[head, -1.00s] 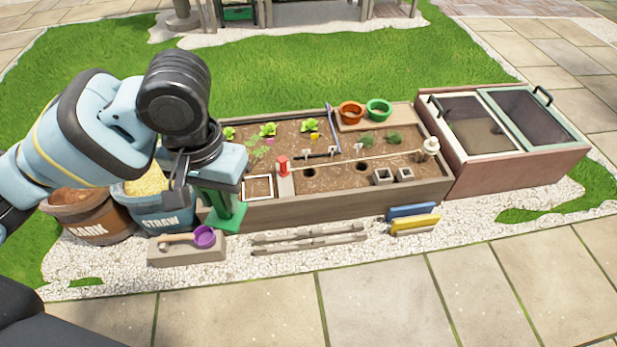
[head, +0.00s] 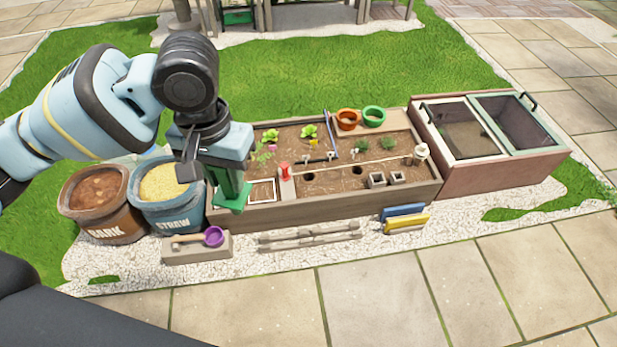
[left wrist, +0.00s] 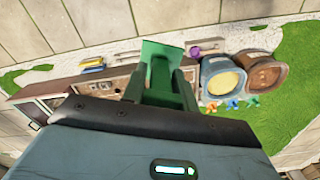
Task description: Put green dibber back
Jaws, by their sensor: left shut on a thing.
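My left gripper (head: 222,180) is in the head view, in front of the left end of the wooden planter bed (head: 330,201). It is shut on the green dibber (head: 234,197), whose green lower end shows below the jaws. In the left wrist view the green dibber (left wrist: 163,50) sticks out ahead of the gripper, over the scene. The gripper hides part of the bed's left corner. A red-topped piece (head: 285,170) stands on a small block near the bed's front left. My right gripper is not in view.
Bark (head: 102,205) and straw (head: 168,195) tubs stand left of the bed. A cold frame (head: 490,150) stands at the right. Blue and yellow pieces (head: 404,219) are on the gravel. The front paving is clear.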

